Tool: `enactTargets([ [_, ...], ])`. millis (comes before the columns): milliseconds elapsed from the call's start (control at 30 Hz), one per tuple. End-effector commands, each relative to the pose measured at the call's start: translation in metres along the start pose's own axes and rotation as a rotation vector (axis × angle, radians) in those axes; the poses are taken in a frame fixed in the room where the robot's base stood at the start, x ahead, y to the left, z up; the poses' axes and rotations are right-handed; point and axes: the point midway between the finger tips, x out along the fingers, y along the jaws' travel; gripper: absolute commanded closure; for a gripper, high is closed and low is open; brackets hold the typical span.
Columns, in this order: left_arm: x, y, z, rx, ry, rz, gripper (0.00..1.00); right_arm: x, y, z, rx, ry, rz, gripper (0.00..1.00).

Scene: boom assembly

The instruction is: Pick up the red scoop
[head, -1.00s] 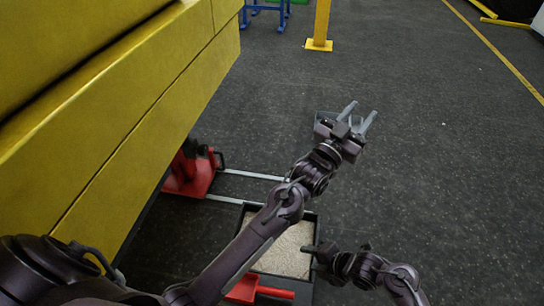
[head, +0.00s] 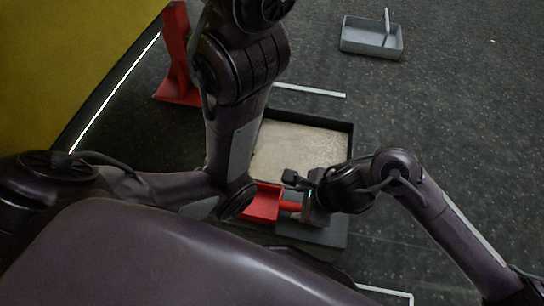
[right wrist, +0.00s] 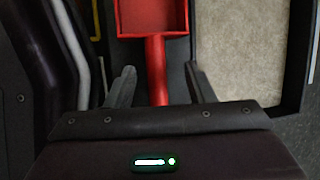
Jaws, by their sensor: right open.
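The red scoop (head: 262,203) lies at the near end of the black tray, its handle pointing right toward my right gripper (head: 302,197). In the right wrist view the scoop's square pan (right wrist: 152,18) is at the top and its handle (right wrist: 157,60) runs down between the fingers. My right gripper (right wrist: 159,75) is open, with one finger on each side of the handle and gaps showing. The handle's end is hidden behind the gripper body. My left arm crosses the head view upward, and its gripper is outside the picture.
The black tray (head: 349,140) holds pale granular material beyond the scoop. A grey bin (head: 372,48) with an upright handle stands at the upper right. A red stand (head: 178,60) and a large yellow structure (head: 60,60) are at the left.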

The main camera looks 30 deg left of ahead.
Motion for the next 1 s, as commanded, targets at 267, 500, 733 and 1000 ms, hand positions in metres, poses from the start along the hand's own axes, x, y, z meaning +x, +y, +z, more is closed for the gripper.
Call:
enactTargets([
  [267, -0.027, 0.003, -0.007, 0.002, -0.002, -0.002, 0.64, 0.034, 0.007, -0.011, 0.006, -0.002, 0.001, 0.51],
  [500, -0.041, 0.005, -0.011, 0.002, -0.003, -0.002, 0.64, 0.056, 0.006, -0.010, 0.005, -0.002, -0.001, 0.51],
  [733, -0.039, 0.004, -0.010, 0.001, -0.003, -0.002, 0.64, 0.054, 0.006, -0.010, 0.005, -0.002, -0.001, 0.58],
  [1000, -0.039, 0.004, -0.010, 0.001, -0.003, -0.002, 0.64, 0.054, 0.006, -0.010, 0.006, -0.002, -0.001, 0.93],
])
